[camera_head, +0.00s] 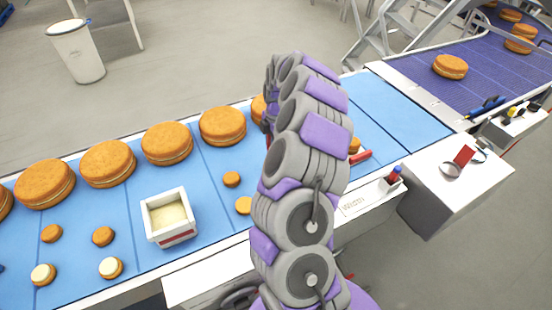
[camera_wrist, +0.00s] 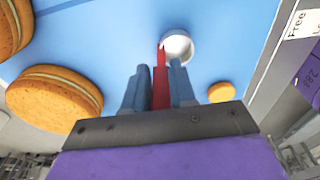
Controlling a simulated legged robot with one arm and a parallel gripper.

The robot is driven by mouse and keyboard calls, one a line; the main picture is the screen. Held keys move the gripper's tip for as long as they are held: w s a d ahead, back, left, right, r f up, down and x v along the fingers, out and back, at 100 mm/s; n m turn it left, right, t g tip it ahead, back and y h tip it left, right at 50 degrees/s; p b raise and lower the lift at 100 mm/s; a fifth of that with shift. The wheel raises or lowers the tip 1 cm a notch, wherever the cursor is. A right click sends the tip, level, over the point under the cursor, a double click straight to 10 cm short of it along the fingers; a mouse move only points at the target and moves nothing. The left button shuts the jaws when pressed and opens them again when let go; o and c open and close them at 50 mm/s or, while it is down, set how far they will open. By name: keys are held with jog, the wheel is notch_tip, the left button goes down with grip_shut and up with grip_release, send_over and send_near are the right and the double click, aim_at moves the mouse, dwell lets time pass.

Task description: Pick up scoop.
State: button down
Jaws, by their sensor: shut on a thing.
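The scoop has a red handle (camera_wrist: 161,75) and a round, pale bowl (camera_wrist: 177,46) in the wrist view. My gripper (camera_wrist: 158,78) is shut on the red handle, with one blue-grey finger on each side. The bowl lies just beyond the fingertips, over the blue belt. I cannot tell whether it touches the belt. In the head view my arm hides the gripper and the bowl. A red piece (camera_head: 360,157) shows at the arm's right edge; I cannot tell if it is the scoop's handle.
Large orange-brown sandwich rounds (camera_head: 167,144) line the far side of the blue belt (camera_head: 212,190). Smaller rounds (camera_head: 103,236) lie nearer. A white box with cream filling (camera_head: 168,217) stands left of my arm. A white side box (camera_head: 455,180) stands right. The belt's right part is clear.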

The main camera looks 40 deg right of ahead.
jog(key=s+r+p, duration=0.1)
jog(key=s+r, duration=0.1)
jog(key=s, duration=0.6)
jog(key=s+d+r+p, duration=0.1)
jog(key=s+r, duration=0.1)
jog(key=s, duration=0.6)
jog(key=shift+d+r, duration=0.3)
dwell(0.7)
